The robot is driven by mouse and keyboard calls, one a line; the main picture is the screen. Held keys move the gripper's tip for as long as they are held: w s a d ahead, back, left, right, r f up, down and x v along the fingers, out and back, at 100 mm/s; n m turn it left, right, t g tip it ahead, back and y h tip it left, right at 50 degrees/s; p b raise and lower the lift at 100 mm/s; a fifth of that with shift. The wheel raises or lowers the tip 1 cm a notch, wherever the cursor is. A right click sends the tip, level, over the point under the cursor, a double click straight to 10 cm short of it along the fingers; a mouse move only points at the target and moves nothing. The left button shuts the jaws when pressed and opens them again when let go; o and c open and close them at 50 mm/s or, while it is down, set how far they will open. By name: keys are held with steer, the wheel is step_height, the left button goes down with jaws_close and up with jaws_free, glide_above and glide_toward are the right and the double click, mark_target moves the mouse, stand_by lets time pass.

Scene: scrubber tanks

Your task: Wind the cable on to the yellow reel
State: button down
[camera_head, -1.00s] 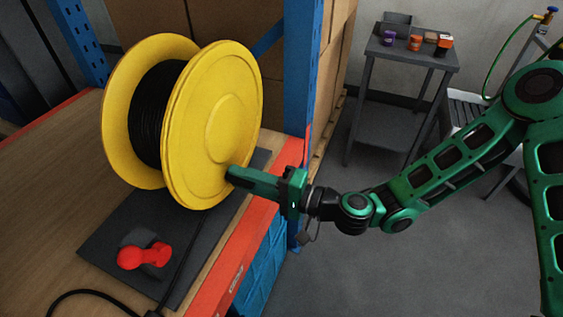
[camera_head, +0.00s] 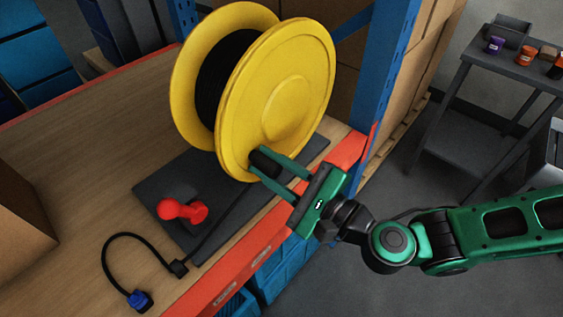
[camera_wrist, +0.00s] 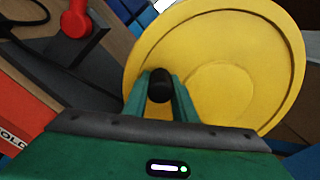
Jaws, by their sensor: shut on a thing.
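The yellow reel (camera_head: 290,95) stands upright on a dark base plate (camera_head: 170,184) on the wooden shelf. Black cable (camera_head: 225,75) is wound between its two flanges. My gripper (camera_head: 266,165) is shut on the reel's black crank knob (camera_head: 263,160), low on the near flange. In the wrist view the knob (camera_wrist: 160,85) sits between my two green fingers in front of the yellow flange (camera_wrist: 215,60). A loose length of cable (camera_head: 122,237) lies curved on the shelf, with a blue plug (camera_head: 139,300) at its end.
A red knobbed part (camera_head: 182,210) is on the base plate. The shelf has an orange front edge (camera_head: 240,262), and a blue rack post (camera_head: 388,75) rises right of the reel. A cardboard box (camera_head: 20,215) is at left. A grey side table (camera_head: 510,75) holds small jars.

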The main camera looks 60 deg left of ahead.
mark_target(248, 146)
steer(key=shift+s+d+r+m, duration=0.1)
steer(key=shift+s+r+m, duration=0.1)
steer(key=shift+r+m, duration=0.3)
steer(key=shift+s+d+r+m, duration=0.1)
steer(key=shift+s+r+m, duration=0.05)
steer(key=shift+r+m, duration=0.35)
steer(key=shift+s+r, duration=0.15)
steer(key=shift+r, duration=0.45)
steer(key=shift+r, duration=0.1)
steer(key=c, duration=1.5)
jaws_free()
steer(key=shift+o, duration=0.2)
steer(key=shift+d, duration=0.1)
